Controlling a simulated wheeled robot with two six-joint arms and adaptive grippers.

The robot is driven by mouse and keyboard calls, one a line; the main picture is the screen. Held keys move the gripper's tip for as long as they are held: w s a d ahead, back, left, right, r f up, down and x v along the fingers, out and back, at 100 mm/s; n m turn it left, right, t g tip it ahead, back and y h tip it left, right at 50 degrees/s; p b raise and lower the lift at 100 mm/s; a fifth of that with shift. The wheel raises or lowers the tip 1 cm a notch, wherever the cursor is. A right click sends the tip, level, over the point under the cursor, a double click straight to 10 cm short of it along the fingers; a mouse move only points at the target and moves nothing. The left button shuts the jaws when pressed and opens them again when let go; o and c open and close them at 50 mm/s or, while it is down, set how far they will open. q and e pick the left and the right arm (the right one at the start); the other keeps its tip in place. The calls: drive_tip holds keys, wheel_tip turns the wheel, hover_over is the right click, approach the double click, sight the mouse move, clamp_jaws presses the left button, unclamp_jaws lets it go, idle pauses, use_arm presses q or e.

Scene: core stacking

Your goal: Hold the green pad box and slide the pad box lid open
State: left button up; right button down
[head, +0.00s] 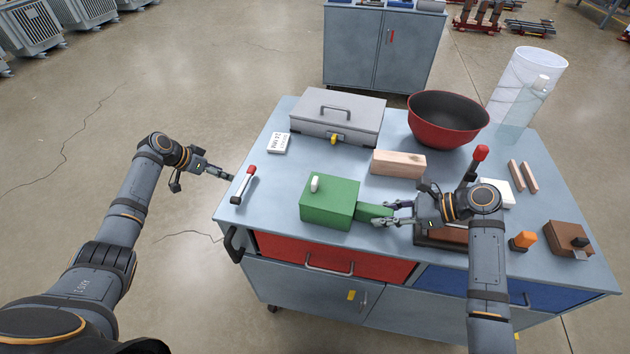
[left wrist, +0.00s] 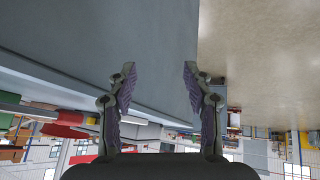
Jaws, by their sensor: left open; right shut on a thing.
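The green pad box (head: 328,203) sits near the front edge of the workbench, with a small white knob on its top. A lower green piece (head: 368,212) sticks out from its right side; I cannot tell how far it is part of the lid. My right gripper (head: 391,213) is shut on that green piece, and its fingers hide the end. My left gripper (head: 228,177) is open and empty at the bench's left edge, well left of the box. Its two fingers stand apart in the left wrist view (left wrist: 153,88), with nothing between them.
A red-handled bar (head: 243,185) lies between my left gripper and the box. A grey case (head: 338,115), wooden block (head: 398,163) and red bowl (head: 447,118) stand behind. A red-topped lever (head: 479,158) rises beside my right arm.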

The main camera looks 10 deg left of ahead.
use_arm(q)
wheel_tip(320, 180, up, 10)
drive_tip(key=w+d+m+h, duration=0.1)
drive_tip(key=d+m+h, duration=0.1)
drive_tip(key=m, duration=0.1)
drive_tip(key=m+g+h, duration=0.7)
drive_tip(key=m, duration=0.4)
approach(315, 180)
drive_tip(key=x, duration=1)
drive_tip(key=shift+f, duration=0.4)
drive_tip(key=shift+c, duration=0.3)
clamp_jaws()
